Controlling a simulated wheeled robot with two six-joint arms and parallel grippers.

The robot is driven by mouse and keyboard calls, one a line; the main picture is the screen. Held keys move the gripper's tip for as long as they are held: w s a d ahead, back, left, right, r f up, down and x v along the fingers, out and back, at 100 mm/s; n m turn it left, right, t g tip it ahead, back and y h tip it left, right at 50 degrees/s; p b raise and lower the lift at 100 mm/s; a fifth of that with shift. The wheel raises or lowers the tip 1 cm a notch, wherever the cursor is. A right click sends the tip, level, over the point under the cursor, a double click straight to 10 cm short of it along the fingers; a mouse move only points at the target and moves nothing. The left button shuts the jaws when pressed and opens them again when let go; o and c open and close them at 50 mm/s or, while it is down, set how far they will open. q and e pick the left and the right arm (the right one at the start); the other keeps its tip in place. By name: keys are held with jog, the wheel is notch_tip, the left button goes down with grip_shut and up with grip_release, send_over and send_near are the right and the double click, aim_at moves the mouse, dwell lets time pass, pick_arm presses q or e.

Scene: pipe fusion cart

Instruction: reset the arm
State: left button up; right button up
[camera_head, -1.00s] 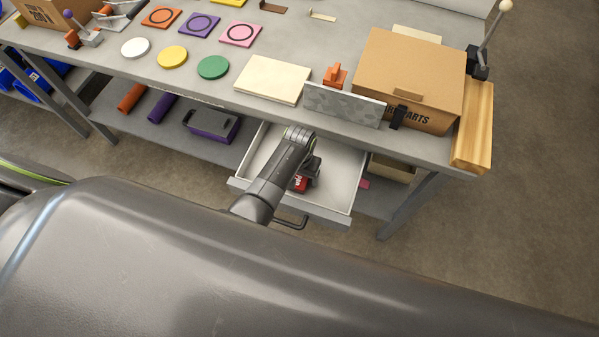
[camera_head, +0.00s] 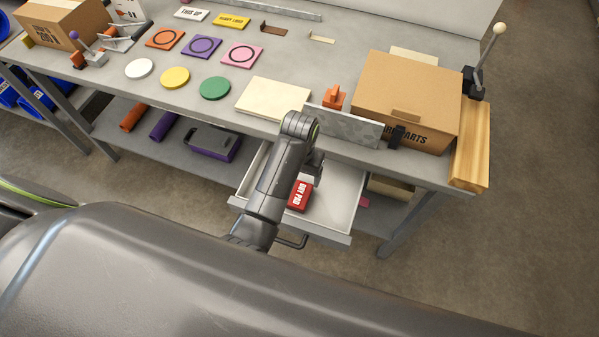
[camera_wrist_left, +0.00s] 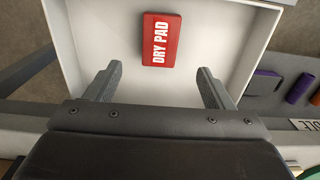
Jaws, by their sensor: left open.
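My left gripper (camera_head: 312,170) is above the open drawer (camera_head: 338,205) under the workbench. In the left wrist view its two fingers (camera_wrist_left: 159,85) are apart with nothing between them. A red pad labelled "DRY PAD" (camera_head: 299,196) lies on the drawer floor below and apart from the gripper. It shows whole in the left wrist view (camera_wrist_left: 159,40), beyond the fingertips. My left arm hides part of the drawer in the head view. My right gripper is not in view.
The workbench (camera_head: 200,118) holds a cardboard box (camera_head: 408,95), a grey upright plate (camera_head: 343,127), a cream board (camera_head: 273,98), coloured discs and square tiles. A purple case (camera_head: 213,143) sits on the lower shelf. A wooden block (camera_head: 471,150) is at the bench's right end.

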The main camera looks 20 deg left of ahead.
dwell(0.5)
pick_arm(q)
jog(key=s+a+n+t+y, duration=0.1)
jog(key=s+a+t, duration=0.1)
jog(key=s+a, duration=1)
jog(key=s+a+r+t, duration=0.1)
jog(key=s+a+r, duration=0.1)
jog(key=s+r, duration=0.3)
jog(key=s+a+r+t, duration=0.1)
jog(key=s+a+r, duration=0.15)
jog(key=s, duration=0.35)
notch_tip(320, 180, down, 25)
jog(key=a+g+b, duration=0.1)
jog(key=a+g, duration=0.1)
jog(key=s+d+f+b, duration=0.1)
jog(key=s+f, duration=1.4)
jog(key=f, duration=0.3)
jog(key=shift+d+f+g+b, duration=0.15)
jog(key=shift+d+g+b, duration=0.1)
jog(key=shift+g+b, duration=0.15)
